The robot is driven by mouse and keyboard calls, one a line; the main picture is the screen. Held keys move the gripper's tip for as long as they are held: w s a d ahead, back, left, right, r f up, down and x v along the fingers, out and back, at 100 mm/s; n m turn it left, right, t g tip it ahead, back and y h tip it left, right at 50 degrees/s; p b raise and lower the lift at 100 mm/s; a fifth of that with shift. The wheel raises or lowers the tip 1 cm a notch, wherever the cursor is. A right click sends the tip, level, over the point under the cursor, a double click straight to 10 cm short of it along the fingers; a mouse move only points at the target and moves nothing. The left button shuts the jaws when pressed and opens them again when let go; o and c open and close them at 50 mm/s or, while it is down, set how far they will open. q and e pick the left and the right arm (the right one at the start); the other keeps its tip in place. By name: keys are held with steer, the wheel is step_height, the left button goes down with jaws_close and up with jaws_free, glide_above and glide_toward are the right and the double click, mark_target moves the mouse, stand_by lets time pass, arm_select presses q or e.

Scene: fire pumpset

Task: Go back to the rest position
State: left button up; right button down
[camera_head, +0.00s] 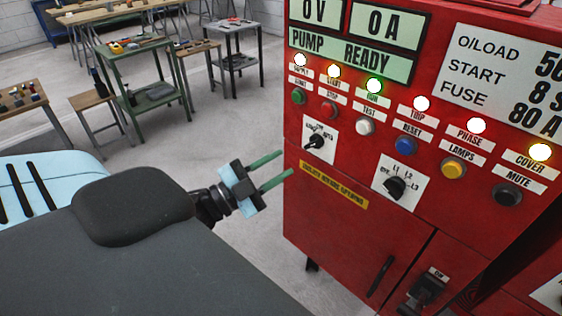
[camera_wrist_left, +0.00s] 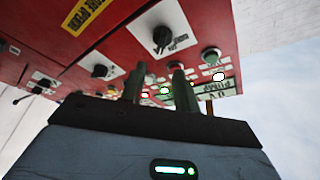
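My left gripper (camera_head: 287,163) reaches in from the left, just beside the left edge of the red pump control cabinet (camera_head: 330,225). Its two green fingers stand parallel with a clear gap and nothing between them. In the left wrist view the gripper (camera_wrist_left: 158,78) points at the cabinet front (camera_wrist_left: 60,50), which appears upside down. I cannot tell there whether the fingertips touch it. A black selector knob (camera_head: 316,142) and a second knob (camera_head: 396,187) sit on white plates. My right gripper is not in view.
A display (camera_head: 352,55) reads "PUMP READY" above lit lamps and a row of coloured buttons (camera_head: 406,145). A yellow label (camera_head: 334,187) is below. Concrete floor (camera_head: 220,125) lies open between.

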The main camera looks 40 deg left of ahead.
arm_select(q)
step_height(320, 180, down, 12)
steer(key=s+n+g+y, duration=0.2)
steer(key=s+n+y, duration=0.1)
steer(key=n+y, duration=0.15)
steer(key=s+d+f+n+g, duration=0.3)
steer(key=s+d+f, duration=0.3)
steer(key=s+f, duration=0.3)
steer(key=s+d+f+n+g+y, duration=0.1)
steer(key=s+d+f+n+g, duration=0.3)
steer(key=s+f, duration=0.6)
step_height(320, 180, down, 4)
steer(key=shift+d+f+g, duration=0.1)
steer(key=shift+d+g, duration=0.85)
steer(key=shift+g, duration=0.05)
